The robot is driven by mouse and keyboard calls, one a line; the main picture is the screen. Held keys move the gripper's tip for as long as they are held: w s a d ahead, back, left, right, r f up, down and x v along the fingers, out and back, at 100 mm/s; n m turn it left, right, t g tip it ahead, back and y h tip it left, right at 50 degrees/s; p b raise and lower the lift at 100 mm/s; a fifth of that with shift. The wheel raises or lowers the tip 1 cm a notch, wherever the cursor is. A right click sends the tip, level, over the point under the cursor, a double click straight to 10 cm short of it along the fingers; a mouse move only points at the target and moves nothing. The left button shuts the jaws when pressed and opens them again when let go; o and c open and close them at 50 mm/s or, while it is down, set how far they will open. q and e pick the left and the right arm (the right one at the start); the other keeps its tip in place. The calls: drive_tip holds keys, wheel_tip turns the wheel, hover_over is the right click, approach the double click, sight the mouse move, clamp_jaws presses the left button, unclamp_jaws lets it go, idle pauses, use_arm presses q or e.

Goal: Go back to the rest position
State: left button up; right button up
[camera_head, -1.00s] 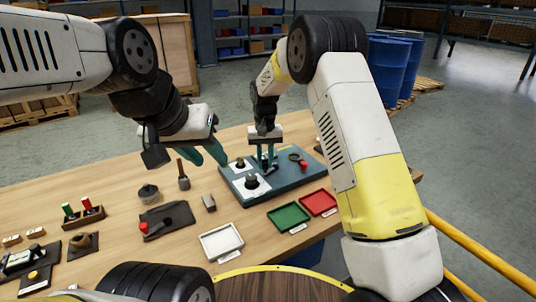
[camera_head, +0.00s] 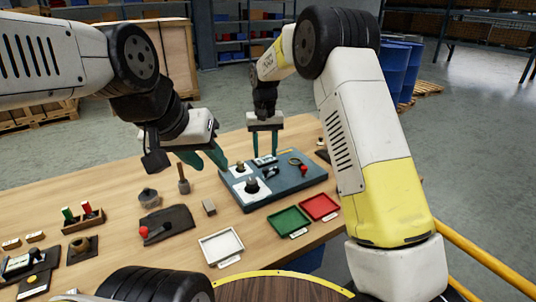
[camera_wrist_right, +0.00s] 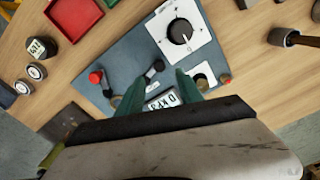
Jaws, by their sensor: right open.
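My right gripper (camera_head: 264,143) points down with its two teal fingers apart, above the back part of the blue-grey panel board (camera_head: 287,190). In the right wrist view its fingers (camera_wrist_right: 160,92) are spread, with nothing held between them. A small white label plate with dark characters (camera_wrist_right: 162,101) shows beyond the gap, lying on the board. My left gripper (camera_head: 205,158) hangs tilted over the table, left of the board, its teal fingers apart and empty.
The wooden table (camera_head: 120,190) carries a white tray (camera_head: 221,246), a green tray (camera_head: 289,221), a red tray (camera_head: 320,206) and a dark mat (camera_head: 167,226). A dial on a white plate (camera_wrist_right: 180,31) sits on the board. Open air surrounds both grippers.

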drive_tip(key=shift+r, duration=0.85)
drive_tip(key=s+d+r+m+t+y, duration=0.1)
drive_tip(key=s+d+r+t+y, duration=0.15)
drive_tip(key=s+d+r, duration=1.05)
drive_tip(key=s+d+t, duration=0.2)
drive_tip(key=s+d, duration=0.1)
drive_tip(key=s, duration=0.6)
drive_tip(key=s+d+r+t, duration=0.1)
drive_tip(key=s+d, duration=0.2)
drive_tip(key=s, duration=0.6)
drive_tip(key=shift+s+d+r+m+t, duration=0.15)
drive_tip(key=shift+s+d+m+t, duration=0.2)
drive_tip(key=shift+s+m, duration=0.05)
